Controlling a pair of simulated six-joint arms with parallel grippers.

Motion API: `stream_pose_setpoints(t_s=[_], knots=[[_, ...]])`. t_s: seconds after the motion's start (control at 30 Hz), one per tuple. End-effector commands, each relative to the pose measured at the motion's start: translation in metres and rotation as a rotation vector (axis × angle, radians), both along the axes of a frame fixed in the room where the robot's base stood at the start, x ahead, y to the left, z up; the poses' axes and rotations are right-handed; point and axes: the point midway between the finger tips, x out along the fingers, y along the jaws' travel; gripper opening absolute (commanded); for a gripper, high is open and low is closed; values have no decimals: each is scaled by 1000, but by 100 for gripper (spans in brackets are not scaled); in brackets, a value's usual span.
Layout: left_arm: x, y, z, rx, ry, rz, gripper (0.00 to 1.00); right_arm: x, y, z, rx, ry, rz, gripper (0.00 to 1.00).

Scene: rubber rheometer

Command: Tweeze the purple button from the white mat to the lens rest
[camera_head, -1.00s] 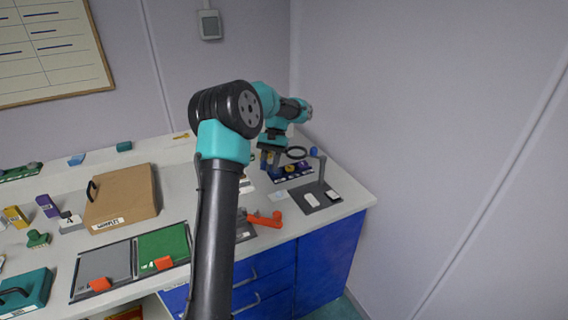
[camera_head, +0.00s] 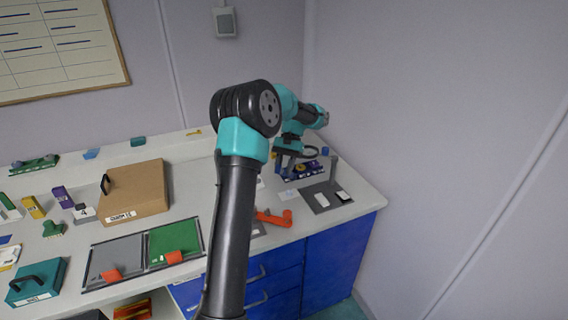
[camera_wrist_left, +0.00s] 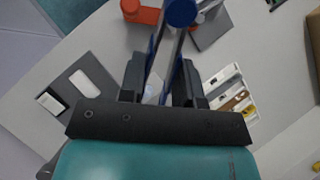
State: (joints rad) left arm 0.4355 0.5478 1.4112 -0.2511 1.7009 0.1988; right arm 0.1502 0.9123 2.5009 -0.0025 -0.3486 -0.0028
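My left gripper (camera_wrist_left: 161,85) reaches down over the back right of the bench; in the head view it (camera_head: 284,165) stands beside the black lens ring (camera_head: 311,152). Its dark fingers flank a pair of blue and silver tweezers (camera_wrist_left: 155,62), whose two prongs run between them with a gap. A dark blue round piece shows at the top of the prongs; I cannot tell whether it is a part of them. A pale patch (camera_head: 288,194), perhaps the white mat, lies before the gripper. I cannot single out the purple button. My right gripper is not in view.
A dark plate with white pads (camera_head: 322,197) lies near the bench's right edge with a grey post (camera_head: 333,170) behind. An orange-red lever (camera_head: 273,217) is at the front. A blue tray (camera_head: 302,172) with small round pieces is close to the gripper. A box (camera_head: 140,195) stands left.

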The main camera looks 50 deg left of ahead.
Motion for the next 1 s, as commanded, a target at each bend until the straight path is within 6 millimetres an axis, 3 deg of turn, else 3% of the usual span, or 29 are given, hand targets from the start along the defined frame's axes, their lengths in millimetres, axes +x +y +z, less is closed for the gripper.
stream_pose_setpoints(t_s=[1.0], knots=[[0, 0, -74, 0, 0, 0, 29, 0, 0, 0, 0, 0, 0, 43]])
